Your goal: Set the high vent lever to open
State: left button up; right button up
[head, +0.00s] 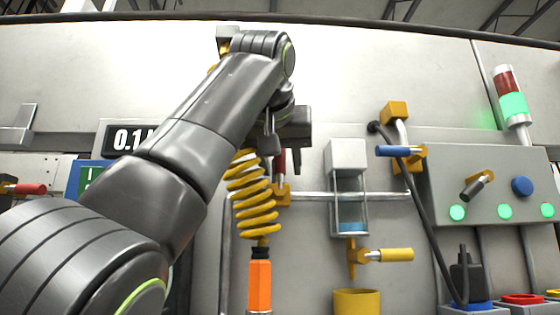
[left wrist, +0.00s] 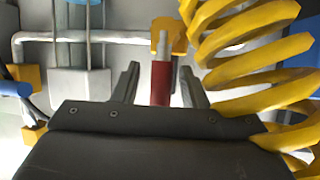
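A lever with a red handle (head: 280,160) sits on a yellow bracket (head: 282,192) on a horizontal pipe. My left gripper (head: 284,150) is at this handle and partly hides it. In the left wrist view the red handle (left wrist: 160,82) stands between the two spread fingers of the left gripper (left wrist: 158,88), with visible gaps on both sides. No label shows which lever is the high vent one. Other levers have a blue handle (head: 398,151), a yellow handle (head: 394,255) and a dark handle (head: 476,185). My right gripper is not in view.
A yellow coiled hose (head: 252,195) hangs close beside the left gripper, above an orange handle (head: 260,285). A sight glass (head: 350,205) with blue liquid stands to the right. A grey control box (head: 490,185) and a black cable (head: 415,205) are farther right.

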pick_arm(q)
jog(key=shift+s+a+r, duration=0.1)
jog(key=shift+s+r, duration=0.15)
jog(key=shift+s, duration=0.25)
jog(key=b+v, duration=0.1)
jog(key=v, duration=1.5)
jog(key=shift+s, duration=0.15)
